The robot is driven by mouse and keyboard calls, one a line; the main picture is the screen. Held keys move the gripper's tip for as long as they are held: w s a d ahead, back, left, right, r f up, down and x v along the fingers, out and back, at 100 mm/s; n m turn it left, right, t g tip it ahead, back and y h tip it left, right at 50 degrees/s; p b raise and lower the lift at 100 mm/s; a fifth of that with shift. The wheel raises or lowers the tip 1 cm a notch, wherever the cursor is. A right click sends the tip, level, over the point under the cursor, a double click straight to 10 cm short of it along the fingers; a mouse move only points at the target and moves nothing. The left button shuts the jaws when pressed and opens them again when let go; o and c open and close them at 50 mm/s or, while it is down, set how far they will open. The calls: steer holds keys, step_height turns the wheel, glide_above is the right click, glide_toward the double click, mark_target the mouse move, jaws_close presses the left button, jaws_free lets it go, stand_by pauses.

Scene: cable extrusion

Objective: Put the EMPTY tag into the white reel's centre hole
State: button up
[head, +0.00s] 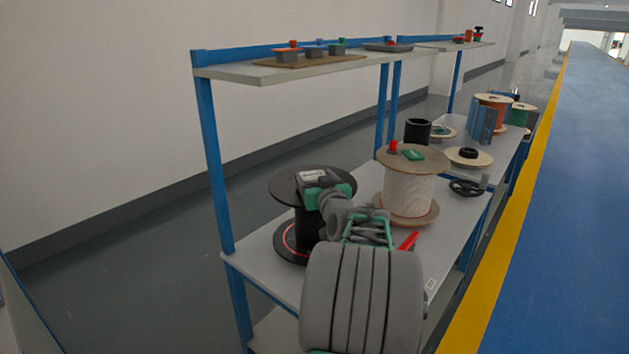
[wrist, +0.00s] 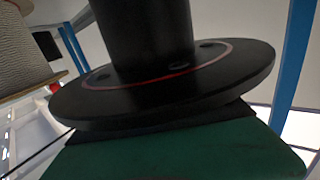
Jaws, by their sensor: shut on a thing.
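The white reel (head: 408,192) stands on the bench between two wooden flanges. A green piece (head: 413,155) and a small red piece (head: 393,146) are on its top flange. Its centre hole cannot be made out. Part of this reel also shows at the upper left of the wrist view (wrist: 22,45). My gripper (head: 320,185) is at the black reel (head: 288,187), left of the white reel. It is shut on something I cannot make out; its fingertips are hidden. A pale face with dark marks (head: 312,176) shows at its end. I cannot identify the EMPTY tag for certain.
The black reel's flange with a red ring (wrist: 180,80) fills much of the wrist view. A red bar (head: 409,240) lies before the white reel. A black cylinder (head: 417,131) stands behind it. Blue posts (head: 215,170) carry an upper shelf (head: 300,72).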

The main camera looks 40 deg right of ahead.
steer(key=shift+r, duration=0.6)
steer(key=shift+f+b, duration=0.85)
steer(key=shift+b, duration=0.2)
stand_by(0.7)
steer(key=shift+r, duration=0.15)
steer(key=shift+r, duration=0.7)
stand_by(0.7)
steer(key=shift+f+b, duration=0.9)
steer(key=shift+b, duration=0.05)
steer(key=o, duration=1.1)
